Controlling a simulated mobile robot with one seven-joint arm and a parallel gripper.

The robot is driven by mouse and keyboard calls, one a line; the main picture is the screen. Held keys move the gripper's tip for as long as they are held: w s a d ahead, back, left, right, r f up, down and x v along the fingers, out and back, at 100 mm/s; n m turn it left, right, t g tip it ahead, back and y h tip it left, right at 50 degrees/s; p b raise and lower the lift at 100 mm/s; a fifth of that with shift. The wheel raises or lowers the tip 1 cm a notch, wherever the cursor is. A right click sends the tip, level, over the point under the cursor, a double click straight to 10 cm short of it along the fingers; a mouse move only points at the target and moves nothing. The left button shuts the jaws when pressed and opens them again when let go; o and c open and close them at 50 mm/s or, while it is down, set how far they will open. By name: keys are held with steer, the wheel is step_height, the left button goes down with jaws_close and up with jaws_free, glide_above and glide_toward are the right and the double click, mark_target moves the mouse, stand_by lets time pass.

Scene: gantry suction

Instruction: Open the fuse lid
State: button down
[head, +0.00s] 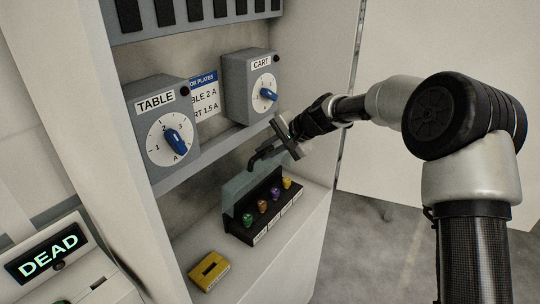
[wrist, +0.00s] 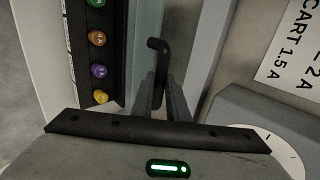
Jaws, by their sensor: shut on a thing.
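The fuse block (head: 262,222) is a black holder on the lower cabinet shelf, with green, purple, orange and yellow fuses in a row. Its fuse lid (head: 236,188) is a translucent grey-green panel that appears raised along the block's back side, leaving the fuses visible. A black bent lid handle (head: 262,156) sticks out at its upper edge; it also shows in the wrist view (wrist: 158,52). My gripper (head: 276,150) is above the block, its fingers shut on the handle. In the wrist view the fingers (wrist: 157,92) hide part of the handle.
Above stand the TABLE dial box (head: 157,125) and CART dial box (head: 250,86), with a label plate (head: 205,95) between them. A yellow slotted piece (head: 209,270) lies left of the block. A DEAD display (head: 48,252) is at lower left.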

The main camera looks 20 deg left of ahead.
steer(key=shift+w+a+r, duration=0.15)
steer(key=shift+a+r, duration=0.05)
steer(key=shift+a, duration=0.4)
steer(key=c, duration=1.7)
jaws_free()
steer(key=shift+d, duration=0.1)
steer(key=shift+d+r, duration=0.15)
steer(key=shift+r, duration=0.05)
steer(key=b+v, duration=0.1)
steer(key=v, duration=1.6)
steer(key=shift+b, duration=0.4)
